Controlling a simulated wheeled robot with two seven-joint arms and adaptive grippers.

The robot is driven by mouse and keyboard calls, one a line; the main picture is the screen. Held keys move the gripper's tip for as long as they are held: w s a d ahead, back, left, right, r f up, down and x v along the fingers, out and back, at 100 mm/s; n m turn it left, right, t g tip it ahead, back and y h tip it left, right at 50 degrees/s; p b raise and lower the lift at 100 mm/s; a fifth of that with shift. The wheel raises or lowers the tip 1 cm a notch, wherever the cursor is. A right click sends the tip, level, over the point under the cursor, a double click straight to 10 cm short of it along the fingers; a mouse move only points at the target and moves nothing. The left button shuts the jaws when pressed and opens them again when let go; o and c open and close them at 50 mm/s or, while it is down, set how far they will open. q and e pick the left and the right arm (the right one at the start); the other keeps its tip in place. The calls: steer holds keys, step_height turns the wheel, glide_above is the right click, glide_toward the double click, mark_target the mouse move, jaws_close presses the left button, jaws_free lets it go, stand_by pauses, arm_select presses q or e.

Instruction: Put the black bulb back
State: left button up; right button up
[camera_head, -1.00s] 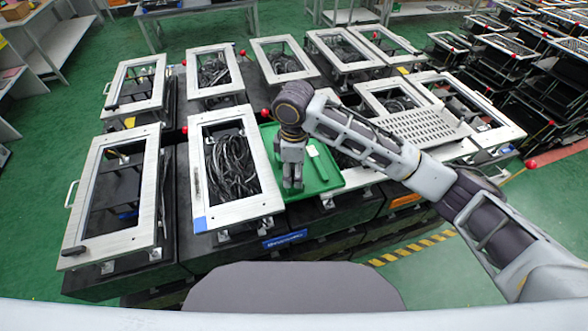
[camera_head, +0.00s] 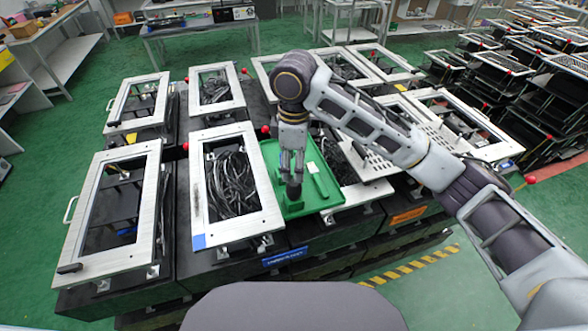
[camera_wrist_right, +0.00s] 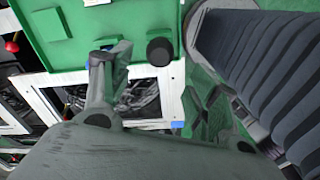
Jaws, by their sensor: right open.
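The black bulb (camera_head: 294,190) stands in the green tray (camera_head: 325,204), near its front left part. It also shows as a dark round shape in the right wrist view (camera_wrist_right: 160,50), apart from the grey finger there. My right gripper (camera_head: 292,174) points down just above the bulb, with its fingers spread and empty. In the head view, whether a fingertip touches the bulb is hard to tell. My left gripper is not in view.
A flat light green piece (camera_head: 320,184) lies in the tray to the right of the bulb. A framed fixture with black cables (camera_head: 197,205) stands left of the tray. A perforated plate (camera_head: 375,162) lies to the right. Small red balls sit near the frames.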

steer(key=shift+r, duration=0.95)
steer(key=shift+a+f, duration=0.1)
steer(key=shift+f, duration=0.05)
